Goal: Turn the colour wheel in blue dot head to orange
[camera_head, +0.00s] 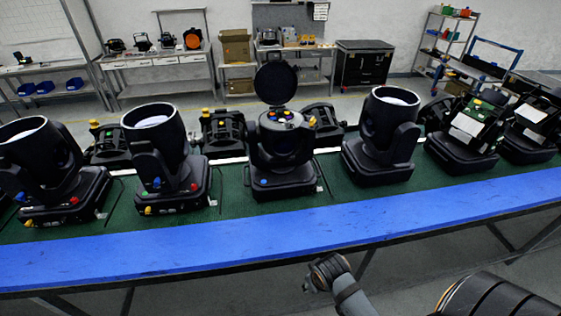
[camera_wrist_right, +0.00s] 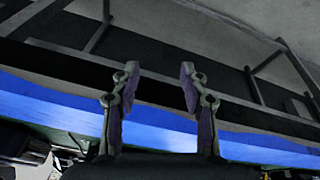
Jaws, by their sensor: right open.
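The blue dot head (camera_head: 282,178) stands upright in the middle of the bench, with a blue dot on the front of its base. Its round black lid (camera_head: 275,83) is raised. The colour wheel (camera_head: 281,117) shows in the open top with small orange, yellow and blue patches; which colour is set is too small to tell. My right gripper (camera_head: 318,276) is in front of the bench, below its blue edge, well apart from the head. In the right wrist view my right gripper (camera_wrist_right: 160,76) is open and empty. My left gripper is out of view.
A black head (camera_head: 165,165) stands left of it and another (camera_head: 384,140) stands right. More heads fill both ends of the bench. The blue front strip (camera_head: 230,250) is bare. Shelves and side tables stand along the far wall.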

